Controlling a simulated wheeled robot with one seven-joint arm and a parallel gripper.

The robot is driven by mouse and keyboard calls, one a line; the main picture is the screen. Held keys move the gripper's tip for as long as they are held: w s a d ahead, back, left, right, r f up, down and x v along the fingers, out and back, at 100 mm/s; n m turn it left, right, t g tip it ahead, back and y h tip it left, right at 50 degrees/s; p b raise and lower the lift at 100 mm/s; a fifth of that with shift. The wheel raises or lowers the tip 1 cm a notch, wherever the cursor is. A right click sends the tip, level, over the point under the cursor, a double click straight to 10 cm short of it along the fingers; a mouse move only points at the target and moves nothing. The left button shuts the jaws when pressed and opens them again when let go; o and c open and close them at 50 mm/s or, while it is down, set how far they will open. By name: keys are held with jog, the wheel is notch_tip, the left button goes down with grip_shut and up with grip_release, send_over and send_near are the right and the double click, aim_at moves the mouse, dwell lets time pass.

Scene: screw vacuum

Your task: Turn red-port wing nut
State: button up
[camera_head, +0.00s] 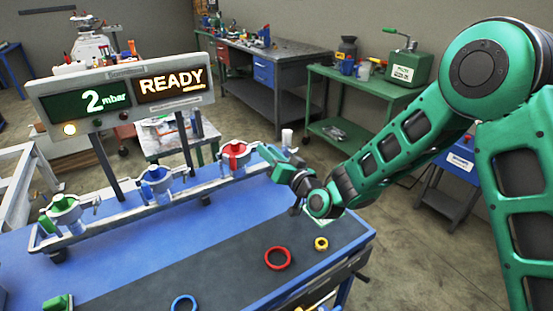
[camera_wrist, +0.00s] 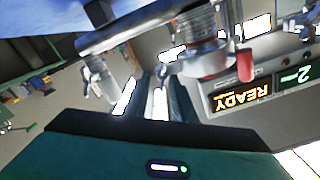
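The red port (camera_head: 235,153) is a red-banded fitting at the right end of a grey rail in the head view. In the wrist view, which is upside down, the red port (camera_wrist: 205,62) shows as a metal cylinder with a red band and a red tab. A grey metal piece (camera_wrist: 165,72) beside it, possibly its wing nut, is bright and hard to make out. My gripper (camera_head: 270,154) is just right of the red port. In the wrist view my gripper (camera_wrist: 150,90) points at the port's side. Whether its fingers touch or grip the wing nut cannot be told.
A blue port (camera_head: 158,184) and a green port (camera_head: 64,211) sit along the same rail (camera_head: 130,206). A display (camera_head: 125,88) behind them reads 2 mbar and READY. Red (camera_head: 278,258), yellow (camera_head: 321,243) and blue (camera_head: 184,303) rings lie on the bench's dark mat.

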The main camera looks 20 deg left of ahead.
jog(key=v, duration=1)
jog(key=shift+d, duration=0.15)
dwell(0.4)
